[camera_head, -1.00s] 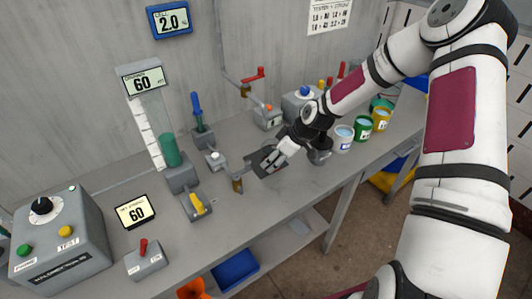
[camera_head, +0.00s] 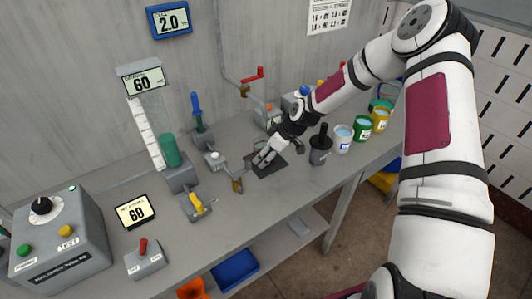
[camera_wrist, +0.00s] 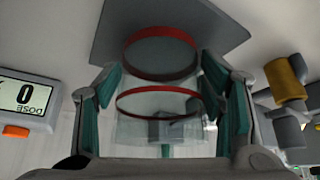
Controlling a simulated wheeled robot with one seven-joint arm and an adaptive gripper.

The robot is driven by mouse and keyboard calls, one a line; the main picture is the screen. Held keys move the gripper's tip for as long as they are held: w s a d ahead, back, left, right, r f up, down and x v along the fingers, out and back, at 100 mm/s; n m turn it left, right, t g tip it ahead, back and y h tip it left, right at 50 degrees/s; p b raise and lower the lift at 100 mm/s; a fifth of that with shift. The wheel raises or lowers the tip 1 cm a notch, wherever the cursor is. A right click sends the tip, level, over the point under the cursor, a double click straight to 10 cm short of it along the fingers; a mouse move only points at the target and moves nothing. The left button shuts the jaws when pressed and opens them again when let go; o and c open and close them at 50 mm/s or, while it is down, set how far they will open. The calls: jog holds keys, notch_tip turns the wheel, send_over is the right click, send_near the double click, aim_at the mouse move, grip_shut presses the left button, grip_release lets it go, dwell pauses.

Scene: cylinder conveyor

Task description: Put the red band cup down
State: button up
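The red band cup (camera_wrist: 160,125) is clear, with two red rings, and shows between the teal finger pads of my gripper (camera_wrist: 160,75) in the wrist view. The fingertips meet its sides, left and right, and appear shut on it. In the head view my gripper (camera_head: 262,157) is low over a dark square plate (camera_head: 279,164) on the bench. The cup is small and mostly hidden there. The plate (camera_wrist: 225,28) also lies behind the far red ring in the wrist view. I cannot tell whether the cup touches the plate.
A dark pot with a black handle (camera_head: 320,155) and white, green and yellow cups (camera_head: 362,130) stand to the right. A brass valve (camera_head: 237,184) and a yellow lever (camera_head: 197,204) are close on the left. The bench front (camera_head: 270,200) is clear. A dose display (camera_wrist: 25,97) reads 0.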

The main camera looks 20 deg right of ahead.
jog(key=shift+o, duration=0.5)
jog(key=shift+r, duration=0.15)
jog(key=s+d+r+m+g+h, duration=0.1)
jog(key=s+r+h, duration=0.1)
jog(key=s+r, duration=0.7)
jog(key=s+d+r+m+h, duration=0.15)
jog(key=s+r, duration=0.25)
jog(key=r, duration=0.8)
jog(key=s+a+r+m+t, duration=0.1)
jog(key=s+r+m, duration=0.2)
jog(key=s+r, duration=0.4)
jog(key=s+a+r+m+t, duration=0.1)
jog(key=s+r+m, duration=0.3)
jog(key=s, duration=1.2)
jog(key=shift+s+a+r+t+h, duration=0.15)
jog(key=shift+a+r+t+h, duration=0.25)
jog(key=shift+r, duration=1.8)
